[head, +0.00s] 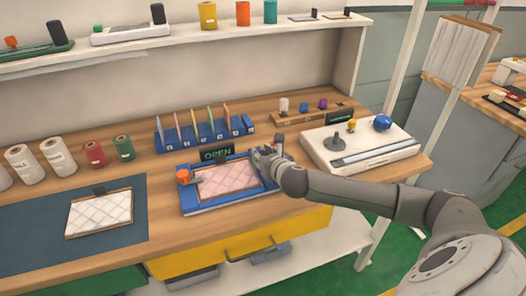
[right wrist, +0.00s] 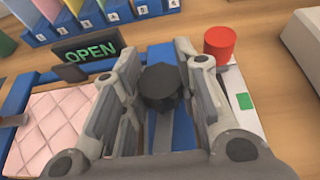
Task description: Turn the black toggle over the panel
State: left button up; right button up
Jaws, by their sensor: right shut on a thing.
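The pink quilted panel (head: 228,178) lies in a blue fixture (head: 203,207) on the wooden bench. An OPEN sign (head: 216,154) with green letters stands at the back of the fixture. My right gripper (head: 264,155) is at the fixture's right end. In the right wrist view, the black toggle (right wrist: 160,85) sits between the fingers of my right gripper (right wrist: 160,75), which are shut on it. The panel (right wrist: 60,130) shows left of the fingers. The fingers hide part of the toggle's base. My left gripper is not in view.
A red cylinder (right wrist: 219,42) stands close to the right finger, beside a white strip with a green mark. An orange knob (head: 183,176) is at the fixture's left. A blue divider rack (head: 204,132) stands behind, and a white device (head: 360,150) stands to the right.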

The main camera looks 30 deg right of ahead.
jog(key=m+g+h+p, duration=0.1)
jog(key=m+h+p, duration=0.1)
jog(key=m+g+h+p, duration=0.1)
jog(key=h, duration=0.1)
jog(key=m+g+h+p, duration=0.1)
jog(key=m+p, duration=0.1)
jog(key=shift+a+r+m+h+p, duration=0.15)
jog(key=shift+r+m+h+p, duration=0.15)
jog(key=shift+h+p, duration=0.1)
jog(key=shift+f+m+g+h+p, duration=0.15)
jog(key=shift+m+g+h+p, duration=0.5)
jog(key=shift+m, duration=0.25)
jog(key=shift+m+g+h+p, duration=0.3)
jog(key=shift+m+g+h, duration=0.45)
jog(key=shift+m+g, duration=0.2)
jog(key=shift+f+m+g+h, duration=0.15)
jog(key=shift+m+g+h, duration=0.35)
jog(key=shift+m+g, duration=0.45)
jog(key=shift+f+m+g+h+b, duration=0.1)
jog(key=shift+m+g+h+b, duration=0.25)
jog(key=shift+m+g, duration=0.5)
jog(key=shift+m+g+h+b, duration=0.25)
jog(key=shift+m+g+b, duration=1.25)
jog(key=shift+g, duration=0.5)
